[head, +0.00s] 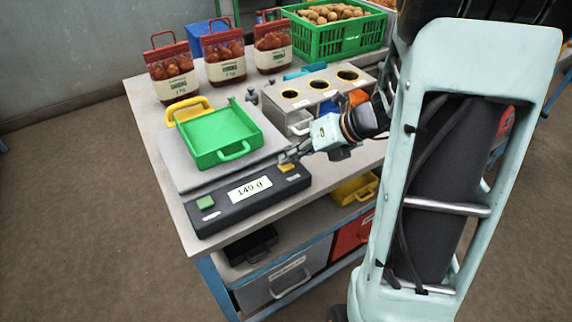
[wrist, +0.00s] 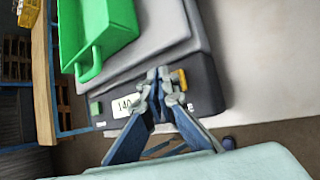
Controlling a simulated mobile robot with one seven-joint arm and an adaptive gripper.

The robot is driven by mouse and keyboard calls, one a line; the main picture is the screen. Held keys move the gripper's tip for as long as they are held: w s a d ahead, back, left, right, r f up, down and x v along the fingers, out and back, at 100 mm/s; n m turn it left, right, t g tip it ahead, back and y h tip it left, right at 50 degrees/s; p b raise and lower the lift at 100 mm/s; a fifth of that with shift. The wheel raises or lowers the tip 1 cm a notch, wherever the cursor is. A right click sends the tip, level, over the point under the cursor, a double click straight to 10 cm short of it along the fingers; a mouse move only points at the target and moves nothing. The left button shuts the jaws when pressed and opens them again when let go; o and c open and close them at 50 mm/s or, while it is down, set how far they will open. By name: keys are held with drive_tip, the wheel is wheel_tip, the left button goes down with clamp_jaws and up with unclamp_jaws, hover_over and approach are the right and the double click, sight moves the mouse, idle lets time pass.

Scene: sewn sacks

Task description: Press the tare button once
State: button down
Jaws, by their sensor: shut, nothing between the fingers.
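A dark scale console (head: 240,200) at the table's front edge shows 140 g on its white display (head: 250,189). A green button (head: 205,202) is at its left end and a yellow-orange button (head: 287,168) at its right end. Small labels by the buttons are too small to read. My gripper (head: 287,157) is shut and empty, its tips close by the yellow button. In the wrist view my gripper (wrist: 159,75) partly covers the console beside the yellow button (wrist: 181,80); I cannot tell whether it touches. The green button (wrist: 95,108) is farther left.
A green tray (head: 210,154) rests on the grey scale plate (head: 180,177), with a yellow handled piece (head: 190,108) behind it. A metal box with round holes (head: 301,93) stands behind my gripper. Filled sacks (head: 172,72) and a green crate (head: 330,42) stand at the back.

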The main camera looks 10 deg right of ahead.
sight(289, 166)
drive_tip(key=shift+f, duration=0.45)
idle(0.6)
drive_tip(key=shift+r+p, duration=0.75)
drive_tip(key=shift+r, duration=0.15)
wheel_tip(289, 166, up, 5)
drive_tip(key=p, duration=0.5)
drive_tip(key=shift+r, duration=0.1)
idle(0.4)
